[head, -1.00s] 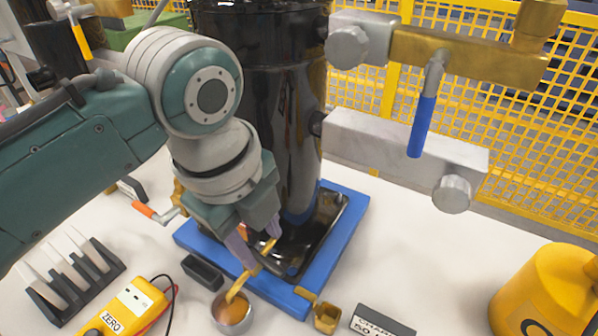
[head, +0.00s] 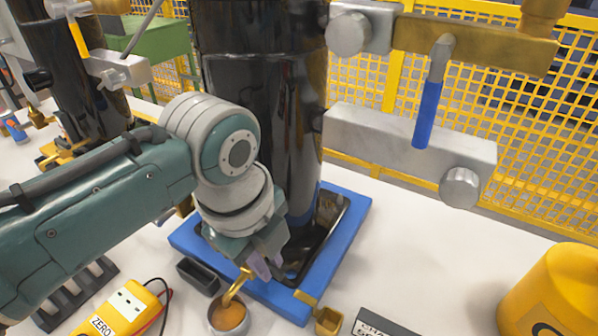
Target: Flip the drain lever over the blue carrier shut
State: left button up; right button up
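The blue carrier (head: 343,250) is a blue tray under a tall black compressor (head: 262,110). A brass drain part (head: 235,287) reaches over the carrier's front edge, above a metal cup (head: 215,321) that holds orange-brown liquid (head: 231,315). I cannot tell the lever's handle apart from the spout. My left gripper (head: 267,265) points down over the front of the carrier, just right of the brass part's upper end. Its pale purple fingers are close together, nothing clear shows between them, and the wrist hides the area behind. My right gripper is not in view.
A small black box (head: 199,274) and a yellow meter (head: 128,308) stand left of the cup. A small brass cup (head: 328,322) and a dark sign (head: 385,325) are at the front. A blue-handled brass valve (head: 427,113) hangs upper right.

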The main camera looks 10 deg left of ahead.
pick_arm(q)
grip_shut()
jog(key=shift+w+d+r+n+p, duration=0.1)
jog(key=shift+n+p, duration=0.3)
jog(key=shift+n, duration=0.1)
jog(key=shift+w, duration=0.1)
jog(key=o, duration=0.5)
grip_release()
jog(key=shift+o, duration=0.2)
